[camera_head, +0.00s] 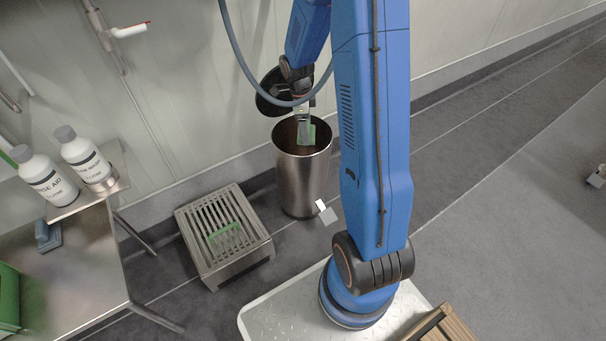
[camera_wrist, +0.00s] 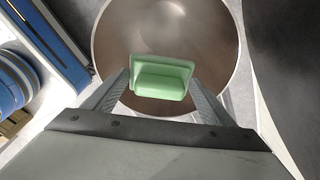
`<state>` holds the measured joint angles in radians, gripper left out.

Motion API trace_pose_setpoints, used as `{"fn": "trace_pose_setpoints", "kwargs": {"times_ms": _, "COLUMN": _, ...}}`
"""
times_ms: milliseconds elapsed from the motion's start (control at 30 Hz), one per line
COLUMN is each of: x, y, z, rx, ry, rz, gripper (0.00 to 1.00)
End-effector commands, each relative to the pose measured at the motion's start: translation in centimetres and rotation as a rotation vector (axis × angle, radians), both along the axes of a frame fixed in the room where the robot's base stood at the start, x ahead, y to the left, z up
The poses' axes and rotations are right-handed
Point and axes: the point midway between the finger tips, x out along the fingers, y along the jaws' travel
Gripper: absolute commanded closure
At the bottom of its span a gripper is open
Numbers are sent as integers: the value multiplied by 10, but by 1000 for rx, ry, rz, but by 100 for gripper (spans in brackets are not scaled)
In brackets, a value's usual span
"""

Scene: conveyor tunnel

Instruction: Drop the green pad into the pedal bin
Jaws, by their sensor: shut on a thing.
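The steel pedal bin (camera_head: 303,177) stands on the floor by the wall with its black lid (camera_head: 270,92) raised. My gripper (camera_head: 304,133) points down at the bin's mouth. It is shut on the green pad (camera_head: 312,133). In the wrist view the green pad (camera_wrist: 161,80) sits between my two gripper fingers (camera_wrist: 162,92), with the bin's round opening (camera_wrist: 165,25) behind it. The bin's inside looks empty where it shows. The pad's exact height against the rim is hard to tell.
A steel table (camera_head: 85,270) and a shelf with two white bottles (camera_head: 45,180) (camera_head: 86,157) are at left. A small white and grey piece (camera_head: 327,212) is near the bin's foot. Floor at right is mostly clear.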

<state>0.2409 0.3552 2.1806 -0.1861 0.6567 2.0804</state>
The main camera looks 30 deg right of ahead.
Motion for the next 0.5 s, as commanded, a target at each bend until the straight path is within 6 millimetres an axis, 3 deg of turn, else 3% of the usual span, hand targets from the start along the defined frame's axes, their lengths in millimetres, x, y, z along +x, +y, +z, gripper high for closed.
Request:
{"fn": "trace_pose_setpoints", "kwargs": {"times_ms": 367, "x": 0, "y": 0, "z": -4, "rx": 0, "ry": 0, "rz": 0, "gripper": 45}}
{"fn": "trace_pose_setpoints", "kwargs": {"times_ms": 400, "x": 0, "y": 0, "z": -4, "rx": 0, "ry": 0, "rz": 0, "gripper": 18}}
{"fn": "trace_pose_setpoints", "kwargs": {"times_ms": 500, "x": 0, "y": 0, "z": -4, "rx": 0, "ry": 0, "rz": 0, "gripper": 1}}
